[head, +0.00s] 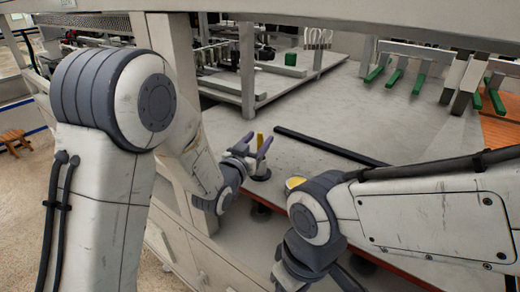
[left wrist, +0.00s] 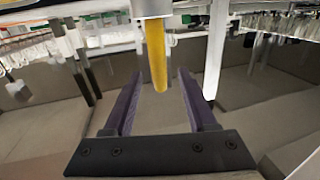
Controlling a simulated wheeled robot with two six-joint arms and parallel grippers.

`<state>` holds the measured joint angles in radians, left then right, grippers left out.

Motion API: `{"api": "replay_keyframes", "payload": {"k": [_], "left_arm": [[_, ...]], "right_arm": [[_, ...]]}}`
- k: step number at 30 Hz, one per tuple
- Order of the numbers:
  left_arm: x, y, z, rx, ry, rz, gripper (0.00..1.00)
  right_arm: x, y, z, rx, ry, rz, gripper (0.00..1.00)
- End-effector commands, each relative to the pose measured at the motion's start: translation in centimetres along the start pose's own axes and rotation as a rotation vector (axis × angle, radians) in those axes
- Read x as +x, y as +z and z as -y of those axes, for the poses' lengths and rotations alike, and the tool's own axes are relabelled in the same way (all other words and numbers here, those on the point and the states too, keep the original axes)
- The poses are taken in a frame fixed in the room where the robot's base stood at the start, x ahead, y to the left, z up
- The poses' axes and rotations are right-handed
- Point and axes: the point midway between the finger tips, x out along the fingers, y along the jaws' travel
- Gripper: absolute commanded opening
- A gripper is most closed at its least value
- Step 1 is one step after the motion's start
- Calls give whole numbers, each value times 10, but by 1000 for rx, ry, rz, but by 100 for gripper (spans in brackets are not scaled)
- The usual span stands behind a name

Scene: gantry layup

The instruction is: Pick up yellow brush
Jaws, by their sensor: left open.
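The yellow brush (left wrist: 157,58) shows in the left wrist view as a smooth yellow rod joined to a pale grey collar at the top of the picture. In the head view a small yellow upright piece (head: 260,139) shows at the purple fingers of my left gripper (head: 256,145). In the left wrist view my left gripper (left wrist: 159,85) is open, its two purple fingers spread, with the rod lying between them in the picture. I cannot tell whether either finger touches it. My right gripper's fingers cannot be made out.
A long dark bar (head: 330,147) lies on the pale table (head: 315,108). Another yellow item (head: 295,183) shows beside my right arm, partly hidden. Racks with green parts (head: 378,72) stand at the back right. A white post (head: 172,75) rises close to my left arm.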

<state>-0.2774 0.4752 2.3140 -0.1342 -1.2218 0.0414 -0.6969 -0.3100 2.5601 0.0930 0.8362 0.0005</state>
Motion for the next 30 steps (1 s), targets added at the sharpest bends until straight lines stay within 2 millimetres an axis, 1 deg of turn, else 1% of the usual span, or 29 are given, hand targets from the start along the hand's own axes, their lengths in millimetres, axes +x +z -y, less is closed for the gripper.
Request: {"api": "replay_keyframes", "payload": {"k": [1, 6, 9, 11, 18, 19, 20, 21, 23, 30], "left_arm": [[6, -4, 0, 0, 1, 1, 57], [29, -5, 0, 0, 2, 2, 57], [41, -3, 0, 1, 2, 1, 57], [44, -2, 0, 0, 1, 1, 57], [46, 0, 0, 0, 1, 0, 57], [46, 0, 0, 0, 1, 0, 50], [46, 0, 0, 0, 1, 0, 38], [46, 0, 0, 0, 1, 0, 23], [46, 0, 0, 0, 1, 0, 0], [46, 0, 0, 0, 1, 0, 0]], "right_arm": [[-11, -1, 1, -1, 0, 0, 50], [-30, -2, 2, -5, 0, 0, 50], [-35, -2, 2, -6, 0, 0, 50], [-36, -2, 3, -6, 0, 0, 50], [-35, -2, 2, -6, 0, 0, 50], [-35, -2, 2, -6, 0, 0, 50], [-35, -2, 2, -6, 0, 0, 50], [-35, -2, 2, -6, 0, 0, 50], [-35, -2, 2, -6, 0, 0, 50], [-35, -2, 2, -6, 0, 0, 50]]}}
